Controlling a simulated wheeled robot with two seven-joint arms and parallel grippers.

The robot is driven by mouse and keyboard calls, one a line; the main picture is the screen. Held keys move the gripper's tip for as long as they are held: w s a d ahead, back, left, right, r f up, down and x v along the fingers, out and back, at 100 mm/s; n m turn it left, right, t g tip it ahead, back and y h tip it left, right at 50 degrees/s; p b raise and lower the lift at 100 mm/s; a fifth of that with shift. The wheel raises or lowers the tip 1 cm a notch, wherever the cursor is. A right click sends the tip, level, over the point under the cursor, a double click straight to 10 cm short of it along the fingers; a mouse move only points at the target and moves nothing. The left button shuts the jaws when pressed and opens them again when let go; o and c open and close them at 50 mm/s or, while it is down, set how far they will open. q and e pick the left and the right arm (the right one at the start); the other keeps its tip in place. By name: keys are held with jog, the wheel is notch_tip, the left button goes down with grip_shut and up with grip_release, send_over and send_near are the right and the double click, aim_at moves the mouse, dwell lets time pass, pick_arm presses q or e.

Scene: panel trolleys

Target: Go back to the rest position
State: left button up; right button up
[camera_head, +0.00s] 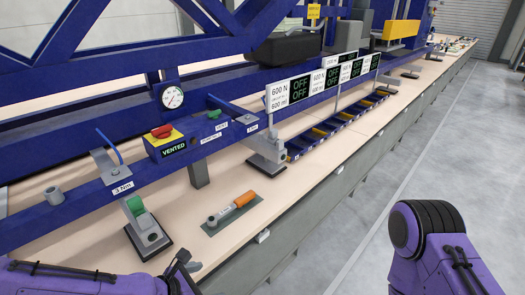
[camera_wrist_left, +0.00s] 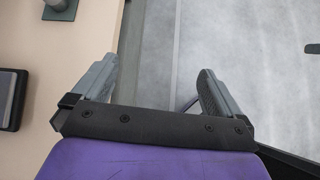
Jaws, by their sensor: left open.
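My left gripper (camera_wrist_left: 158,80) shows in the left wrist view with its two grey fingers wide apart and nothing between them. It hangs over the edge between the beige bench top and the grey floor. In the head view, part of my purple left arm is at the bottom left, with a dark finger-like part (camera_head: 178,262) low over the bench's near edge. My purple right arm shows at the lower right over the floor. Its gripper is out of view.
The long beige bench (camera_head: 330,155) carries a blue frame with a gauge (camera_head: 172,97), a red-and-yellow valve box (camera_head: 163,140), and displays reading OFF. An orange-handled tool (camera_head: 235,207) lies on a grey mat. A clamp foot (camera_head: 148,235) stands near my left arm. The floor (camera_head: 370,185) at right is clear.

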pick_arm(q)
jog(key=s+a+f+m+g+y, duration=0.1)
jog(key=s+a+f+m+y, duration=0.3)
jog(key=s+a+f+m, duration=0.3)
jog(key=s+a+f+m+g+y, duration=0.2)
jog(key=s+a+f+m+y, duration=0.3)
jog(key=s+a+f+m, duration=0.3)
jog(key=s+m, duration=0.4)
jog(key=s, duration=0.1)
jog(key=shift+a+f+m+g+y, duration=0.15)
jog(key=shift+f+m+g+y, duration=0.15)
